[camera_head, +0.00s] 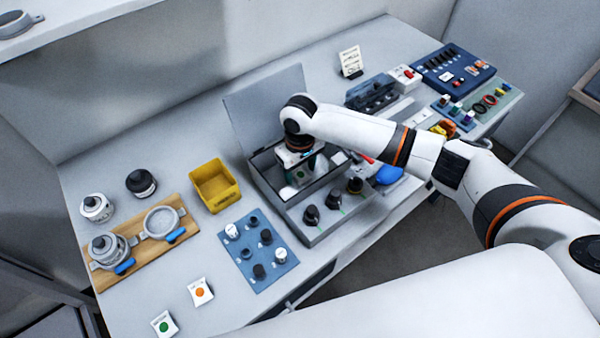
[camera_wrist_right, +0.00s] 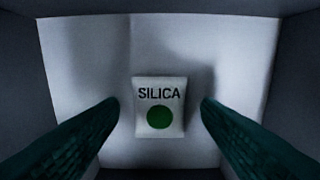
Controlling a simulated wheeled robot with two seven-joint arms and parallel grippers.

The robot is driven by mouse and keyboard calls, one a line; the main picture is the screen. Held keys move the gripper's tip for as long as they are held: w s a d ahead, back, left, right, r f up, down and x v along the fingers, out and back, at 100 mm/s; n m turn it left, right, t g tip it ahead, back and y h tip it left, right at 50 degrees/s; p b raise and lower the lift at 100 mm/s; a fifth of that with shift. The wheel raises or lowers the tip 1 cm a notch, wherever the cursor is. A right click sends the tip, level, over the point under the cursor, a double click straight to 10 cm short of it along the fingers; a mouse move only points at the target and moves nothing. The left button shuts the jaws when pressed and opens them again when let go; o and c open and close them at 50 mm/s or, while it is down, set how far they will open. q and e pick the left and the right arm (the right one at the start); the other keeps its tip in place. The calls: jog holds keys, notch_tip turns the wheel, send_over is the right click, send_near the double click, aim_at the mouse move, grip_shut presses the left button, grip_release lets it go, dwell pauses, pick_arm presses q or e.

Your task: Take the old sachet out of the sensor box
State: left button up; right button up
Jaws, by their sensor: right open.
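The grey sensor box (camera_head: 318,232) stands open near the middle of the bench, with its lid (camera_head: 265,108) raised at the back. My right gripper (camera_head: 299,178) reaches down into its compartment. In the right wrist view a white sachet (camera_wrist_right: 159,121) marked SILICA with a green dot lies on the pale compartment floor. The open fingers of my right gripper (camera_wrist_right: 161,104) are on its left and right, with a gap on each side. The sachet cannot be made out clearly in the head view. My left gripper is not in view.
A yellow bin (camera_head: 209,191) stands left of the box. A blue mat (camera_head: 240,262) with several small parts lies in front of it. Two loose sachets, one orange-dotted (camera_head: 200,292) and one green-dotted (camera_head: 164,325), lie near the front edge. Compartment walls surround my right fingers closely.

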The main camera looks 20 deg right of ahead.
jog(key=c, duration=1.1)
jog(key=shift+o, duration=0.2)
